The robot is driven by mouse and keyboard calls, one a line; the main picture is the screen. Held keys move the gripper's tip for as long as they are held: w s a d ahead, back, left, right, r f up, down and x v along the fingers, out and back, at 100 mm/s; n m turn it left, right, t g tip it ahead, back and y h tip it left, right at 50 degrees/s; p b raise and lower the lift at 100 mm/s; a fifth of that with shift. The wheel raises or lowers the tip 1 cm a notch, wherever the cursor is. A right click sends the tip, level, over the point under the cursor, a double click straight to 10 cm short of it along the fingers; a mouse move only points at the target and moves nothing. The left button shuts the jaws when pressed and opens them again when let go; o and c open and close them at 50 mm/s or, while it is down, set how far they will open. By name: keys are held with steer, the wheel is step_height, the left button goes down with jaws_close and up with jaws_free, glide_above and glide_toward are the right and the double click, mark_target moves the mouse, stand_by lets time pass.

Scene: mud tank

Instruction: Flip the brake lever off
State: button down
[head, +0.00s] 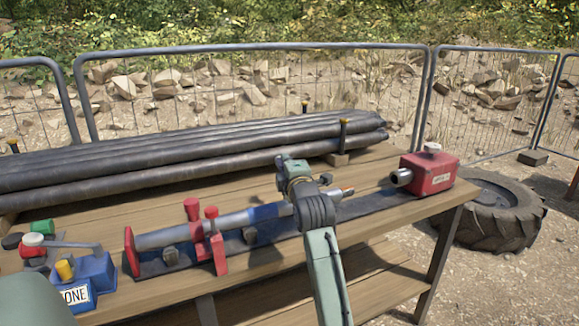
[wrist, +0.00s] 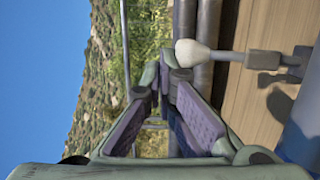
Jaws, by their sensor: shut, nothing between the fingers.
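In the wrist view my gripper (wrist: 160,78) has its two purple-padded fingers together at the tips, with nothing between them. A pale ball knob (wrist: 190,52) on a grey metal rod (wrist: 240,57) shows just right of the fingertips. I see no clear contact. In the head view a grey lever bar (head: 75,245) lies over a blue unit (head: 95,275) at the lower left, with a white knob (head: 32,239) near its left end. A blue surface (wrist: 305,135) fills the wrist view's lower right. In the head view my arm stands mid-bench; the fingertips are unclear.
The wooden bench (head: 375,205) carries a long clamp rail with red uprights (head: 210,245) and a red box (head: 428,175) at its right end. Dark pipes (head: 200,160) lie along the back. Mesh fencing (head: 250,100) and a tyre (head: 495,210) stand beyond.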

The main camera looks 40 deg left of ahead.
steer(key=s+d+r+b, duration=0.2)
steer(key=s+d+r, duration=0.2)
steer(key=d, duration=0.3)
steer(key=shift+s+d+r+b, duration=0.15)
steer(key=shift+s+d+b, duration=0.25)
steer(key=shift+s, duration=0.3)
